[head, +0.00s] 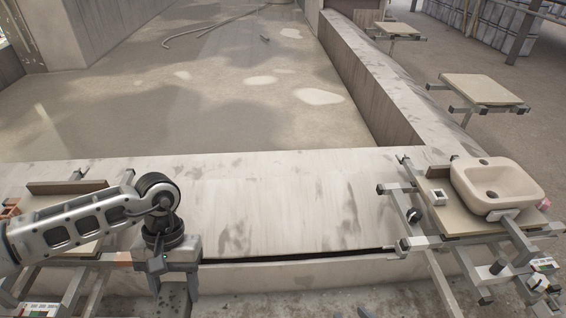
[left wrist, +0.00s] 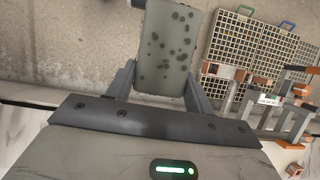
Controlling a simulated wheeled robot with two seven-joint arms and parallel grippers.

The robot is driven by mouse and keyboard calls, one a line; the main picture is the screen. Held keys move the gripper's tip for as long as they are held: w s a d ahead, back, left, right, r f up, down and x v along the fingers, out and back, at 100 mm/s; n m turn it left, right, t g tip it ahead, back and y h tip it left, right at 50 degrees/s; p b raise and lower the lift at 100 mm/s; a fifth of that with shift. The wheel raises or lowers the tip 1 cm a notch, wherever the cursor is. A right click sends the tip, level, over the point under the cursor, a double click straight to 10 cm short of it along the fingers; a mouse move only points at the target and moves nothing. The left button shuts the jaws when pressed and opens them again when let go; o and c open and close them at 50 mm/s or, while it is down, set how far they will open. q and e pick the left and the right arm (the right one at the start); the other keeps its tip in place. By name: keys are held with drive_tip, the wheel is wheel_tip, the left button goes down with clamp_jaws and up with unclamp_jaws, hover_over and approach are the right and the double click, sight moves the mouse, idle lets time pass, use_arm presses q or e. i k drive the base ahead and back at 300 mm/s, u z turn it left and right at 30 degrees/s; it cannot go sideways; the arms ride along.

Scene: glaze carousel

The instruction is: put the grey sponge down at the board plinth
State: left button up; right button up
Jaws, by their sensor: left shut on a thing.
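The grey sponge (left wrist: 166,48), a grey-green block with dark spots, is held between the fingers of my left gripper (left wrist: 163,85) in the left wrist view. In the head view my left gripper (head: 176,284) points down at the near edge of the pale ledge, left of the middle. A stand with a board (head: 60,232) is at the left, partly behind my left arm. I cannot tell which stand is the board plinth. My right gripper is not in view.
A stand at the right bears a cream basin (head: 497,185) and a small white square piece (head: 439,197). Stands with bare boards (head: 482,89) are further back. The pale ledge (head: 290,200) is clear in the middle. The left wrist view shows grid racks (left wrist: 258,48) at right.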

sight(300, 167)
drive_tip(key=i, duration=1.25)
drive_tip(key=z, duration=1.65)
